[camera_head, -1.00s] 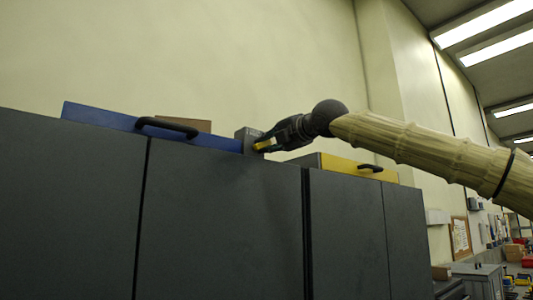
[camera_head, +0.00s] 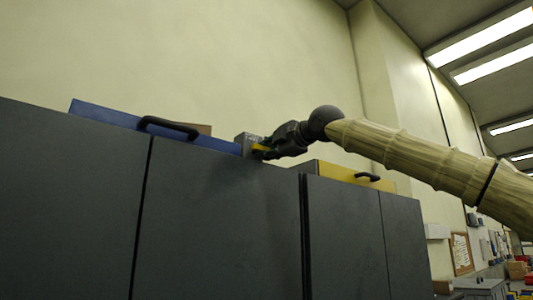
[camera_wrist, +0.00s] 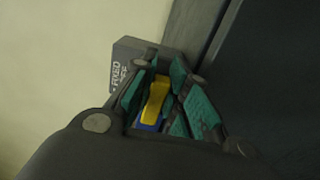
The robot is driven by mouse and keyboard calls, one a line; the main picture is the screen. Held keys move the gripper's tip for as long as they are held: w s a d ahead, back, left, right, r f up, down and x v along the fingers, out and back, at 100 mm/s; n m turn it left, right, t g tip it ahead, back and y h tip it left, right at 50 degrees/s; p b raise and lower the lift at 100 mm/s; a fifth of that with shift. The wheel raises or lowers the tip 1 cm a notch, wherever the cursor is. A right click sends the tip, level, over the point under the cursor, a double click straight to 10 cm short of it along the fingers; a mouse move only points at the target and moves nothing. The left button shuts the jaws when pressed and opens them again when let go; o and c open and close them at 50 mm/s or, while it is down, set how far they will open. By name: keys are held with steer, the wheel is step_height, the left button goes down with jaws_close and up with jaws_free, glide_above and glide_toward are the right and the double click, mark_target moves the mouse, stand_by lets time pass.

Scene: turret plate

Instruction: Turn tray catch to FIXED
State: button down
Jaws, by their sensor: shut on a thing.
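The tray catch is a yellow lever (camera_wrist: 155,100) on a grey block (camera_wrist: 130,60) with white lettering, of which "FIXED" reads in the wrist view. In the head view the grey block (camera_head: 247,143) sits at the right end of a blue tray front (camera_head: 100,113) on top of the dark cabinet. My gripper (camera_head: 265,150) reaches in from the right at the block. In the wrist view the teal-padded fingers (camera_wrist: 160,98) stand on either side of the yellow lever, shut on it. The lever's pivot and part of the lettering are hidden by the fingers.
Dark grey cabinets (camera_head: 215,220) fill the lower view. The blue tray front has a black handle (camera_head: 168,127). A yellow tray front (camera_head: 345,172) with a black handle stands to the right, below my arm.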

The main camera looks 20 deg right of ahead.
steer(key=c, duration=1.4)
jaws_free()
steer(key=shift+d, duration=0.1)
